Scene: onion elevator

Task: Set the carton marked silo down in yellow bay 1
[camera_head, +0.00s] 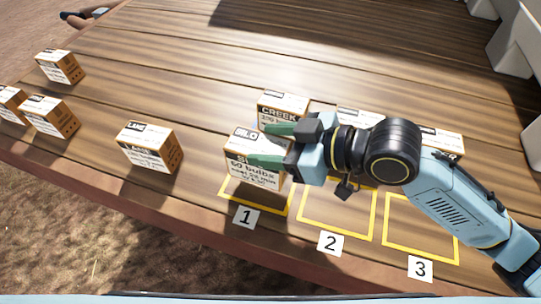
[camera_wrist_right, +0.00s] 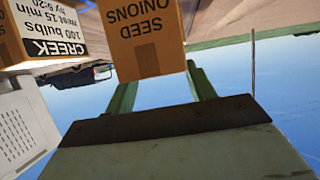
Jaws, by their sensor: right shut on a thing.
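My right gripper (camera_head: 262,145) is shut on an orange-and-white carton (camera_head: 238,148), with its green fingers on either side. In the right wrist view the held carton (camera_wrist_right: 143,35) reads "SEED ONIONS" upside down between the fingers. My left gripper is not in view.
A CREEK carton (camera_head: 283,106) stands just behind the held one. More cartons behind bays 2 and 3 are partly hidden by my right arm. Bays 2 (camera_head: 337,215) and 3 (camera_head: 421,230) look empty. A LANE carton (camera_head: 149,148) and several others stand left.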

